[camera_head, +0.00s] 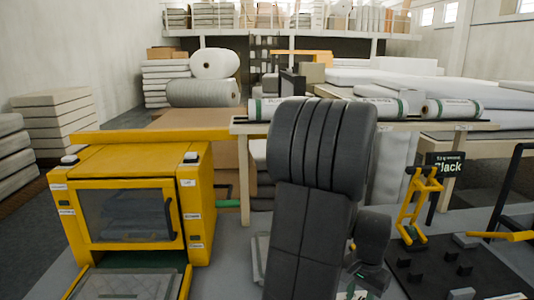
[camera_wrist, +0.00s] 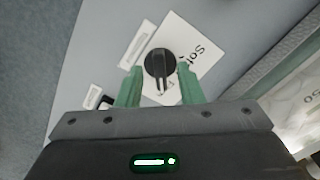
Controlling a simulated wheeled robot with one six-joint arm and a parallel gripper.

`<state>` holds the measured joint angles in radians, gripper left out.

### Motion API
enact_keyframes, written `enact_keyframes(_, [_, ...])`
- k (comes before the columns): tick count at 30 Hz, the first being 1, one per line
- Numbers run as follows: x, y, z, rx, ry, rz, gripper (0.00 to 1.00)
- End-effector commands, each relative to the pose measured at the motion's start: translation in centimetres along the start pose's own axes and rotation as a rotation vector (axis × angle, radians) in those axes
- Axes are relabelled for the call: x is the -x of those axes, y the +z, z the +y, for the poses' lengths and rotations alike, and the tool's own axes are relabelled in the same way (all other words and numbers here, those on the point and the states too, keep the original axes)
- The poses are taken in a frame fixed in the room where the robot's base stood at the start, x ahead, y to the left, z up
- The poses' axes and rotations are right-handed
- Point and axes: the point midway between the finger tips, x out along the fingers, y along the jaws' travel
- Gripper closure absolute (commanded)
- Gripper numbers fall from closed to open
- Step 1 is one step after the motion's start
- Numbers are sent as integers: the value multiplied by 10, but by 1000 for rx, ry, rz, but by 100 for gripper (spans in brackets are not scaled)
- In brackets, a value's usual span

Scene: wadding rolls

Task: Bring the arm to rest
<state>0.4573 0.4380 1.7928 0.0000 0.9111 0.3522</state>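My arm (camera_head: 318,160) stands upright in the middle of the head view, a thick dark grey link with ribbed sides. My gripper (camera_wrist: 160,69) shows in the wrist view with two green fingers spread apart, and nothing is held between them. A round black knob (camera_wrist: 158,63) on a white label plate (camera_wrist: 178,52) appears between the fingertips. I cannot tell whether the fingers touch the knob or how far off it is. In the head view the fingers are hidden.
A yellow machine (camera_head: 200,200) with a dark window stands at left. A black board (camera_head: 450,272) with small parts and a yellow clamp (camera_head: 416,205) are at right. Behind my arm is a table (camera_head: 400,126) with white rolls (camera_head: 452,108). Stacked wadding (camera_head: 55,120) lines the left wall.

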Motion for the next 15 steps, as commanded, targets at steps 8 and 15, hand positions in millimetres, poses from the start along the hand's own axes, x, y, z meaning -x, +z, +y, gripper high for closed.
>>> enact_keyframes(8, [-14,0,1,167,0,1,66])
enact_keyframes(15, [-14,0,2,365,0,1,66])
